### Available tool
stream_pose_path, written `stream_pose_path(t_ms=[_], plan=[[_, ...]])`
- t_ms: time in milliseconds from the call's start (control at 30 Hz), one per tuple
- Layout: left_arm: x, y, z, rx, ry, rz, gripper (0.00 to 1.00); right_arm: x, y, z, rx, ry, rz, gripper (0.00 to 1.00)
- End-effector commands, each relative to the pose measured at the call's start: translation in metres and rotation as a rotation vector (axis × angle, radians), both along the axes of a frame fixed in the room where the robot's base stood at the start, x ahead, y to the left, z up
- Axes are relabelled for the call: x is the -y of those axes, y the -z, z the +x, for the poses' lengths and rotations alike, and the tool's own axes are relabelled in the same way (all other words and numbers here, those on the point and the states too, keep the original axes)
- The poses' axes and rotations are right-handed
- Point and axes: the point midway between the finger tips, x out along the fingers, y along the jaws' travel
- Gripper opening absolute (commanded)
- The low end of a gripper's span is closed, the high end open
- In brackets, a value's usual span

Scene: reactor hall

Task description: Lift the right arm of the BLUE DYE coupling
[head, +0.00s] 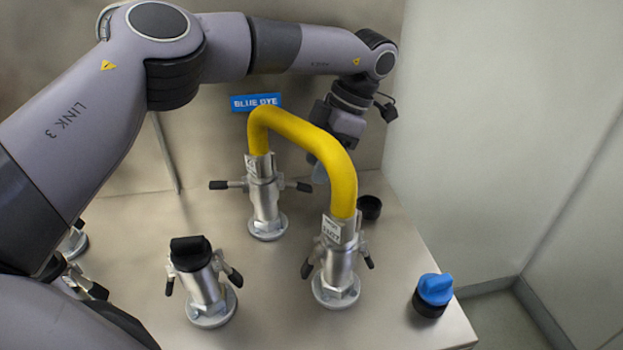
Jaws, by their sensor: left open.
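The BLUE DYE coupling (264,207) is a silver fitting on the bench below the blue BLUE DYE label (256,102). Its right arm (298,186) is a black-tipped lever that sticks out to the right, roughly level. Its left arm (226,185) sticks out to the left, also roughly level. A yellow hose (300,130) arches from its top to a second coupling in front. My left gripper (320,172) is open, behind the hose and to the upper right of the right arm. The hose partly hides its fingers; I see no contact with the lever. My right gripper is not in view.
The front coupling (338,275) and a black-capped coupling (202,285) have arms hanging down. A black cap (369,207) and a blue-topped cap (434,290) stand on the bench at right. The hose arch stands close to my left gripper. More fittings show at far left.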

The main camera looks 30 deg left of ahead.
Motion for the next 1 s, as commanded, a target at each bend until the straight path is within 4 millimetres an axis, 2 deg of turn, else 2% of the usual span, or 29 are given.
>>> stream_pose_path(t_ms=[100,233,600,733,767,1000], plan=[[-0.007,0.019,-0.006,-0.004,0.000,0.000,0.47,0.000,0.001,0.000,0.000,0.001,0.001,0.43],[-0.011,0.031,-0.008,-0.002,0.000,0.001,0.47,0.000,0.001,0.000,0.000,0.001,0.001,0.43],[-0.012,0.037,-0.010,-0.001,0.000,0.000,0.47,0.001,0.001,0.000,0.000,0.001,0.000,0.43],[-0.012,0.037,-0.010,-0.001,0.000,-0.001,0.04,0.000,0.001,0.000,0.000,0.003,0.001,0.43],[-0.012,0.037,-0.010,-0.001,0.000,-0.001,0.00,0.000,0.001,0.000,0.000,0.003,0.001,0.43],[-0.013,0.035,-0.010,0.013,-0.002,-0.021,0.00,-0.001,-0.001,0.001,0.000,0.006,0.005,0.43]])
